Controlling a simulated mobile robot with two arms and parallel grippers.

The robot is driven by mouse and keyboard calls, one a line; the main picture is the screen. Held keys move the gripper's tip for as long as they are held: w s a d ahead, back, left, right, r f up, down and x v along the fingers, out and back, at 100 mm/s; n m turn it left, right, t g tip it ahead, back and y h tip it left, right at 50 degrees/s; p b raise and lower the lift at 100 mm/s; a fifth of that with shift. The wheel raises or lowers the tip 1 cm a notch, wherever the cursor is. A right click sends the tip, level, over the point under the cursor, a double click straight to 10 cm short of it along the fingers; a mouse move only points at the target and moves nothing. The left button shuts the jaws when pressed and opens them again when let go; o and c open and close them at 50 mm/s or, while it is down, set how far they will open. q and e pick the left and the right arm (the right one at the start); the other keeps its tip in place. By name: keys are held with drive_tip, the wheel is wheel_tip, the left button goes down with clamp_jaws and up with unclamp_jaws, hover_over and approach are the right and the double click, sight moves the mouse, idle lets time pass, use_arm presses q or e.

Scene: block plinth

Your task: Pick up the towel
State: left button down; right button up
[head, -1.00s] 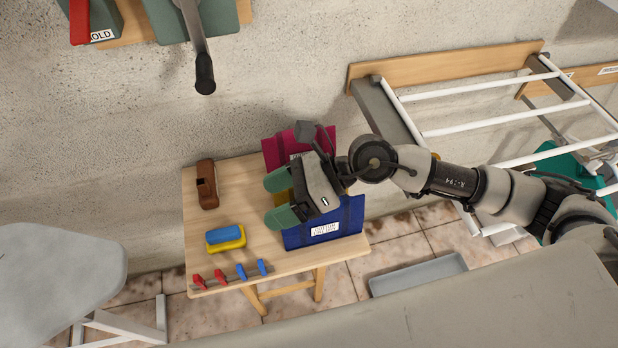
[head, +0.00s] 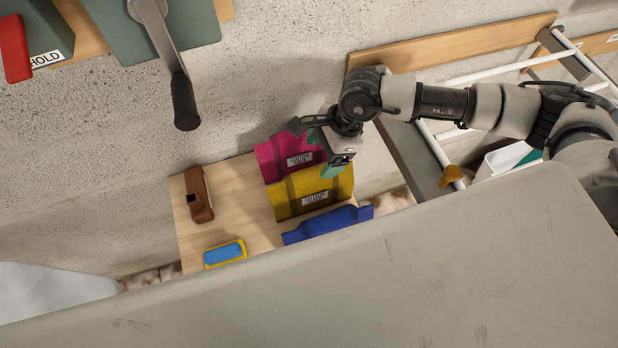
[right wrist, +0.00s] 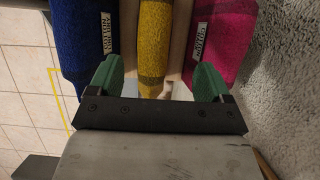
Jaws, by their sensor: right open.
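My right gripper (head: 334,168) is over the right part of the pink and yellow towels in the head view. In the right wrist view its green fingers (right wrist: 156,80) are spread wide and empty. The yellow towel (right wrist: 155,45) shows between them, with the blue towel (right wrist: 86,40) on the left and the pink towel (right wrist: 216,40) on the right. Contact cannot be told. My left gripper is out of view.
A brown block-like object (head: 198,195) and a blue-and-yellow sponge-like object (head: 224,253) lie on the table's left part. A dark-handled lever (head: 184,100) hangs from the wall above. A white-barred rack (head: 480,72) is at the right.

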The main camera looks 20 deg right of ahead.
sight(314, 171)
drive_tip(key=shift+x, duration=0.9)
drive_tip(key=shift+s+a+f, duration=0.2)
drive_tip(key=shift+f, duration=0.05)
drive_tip(key=x, duration=0.1)
drive_tip(key=p+x, duration=0.1)
drive_tip(key=x, duration=0.1)
drive_tip(key=p+x, duration=0.1)
drive_tip(key=shift+s+f, duration=0.2)
drive_tip(key=shift+s, duration=0.1)
drive_tip(key=shift+a+f, duration=0.15)
drive_tip(key=shift+f, duration=0.2)
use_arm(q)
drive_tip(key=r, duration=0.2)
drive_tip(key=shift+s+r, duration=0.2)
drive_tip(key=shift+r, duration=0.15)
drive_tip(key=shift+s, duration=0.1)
use_arm(e)
drive_tip(key=shift+c, duration=0.3)
drive_tip(key=c, duration=0.5)
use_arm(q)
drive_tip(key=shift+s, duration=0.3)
use_arm(e)
clamp_jaws()
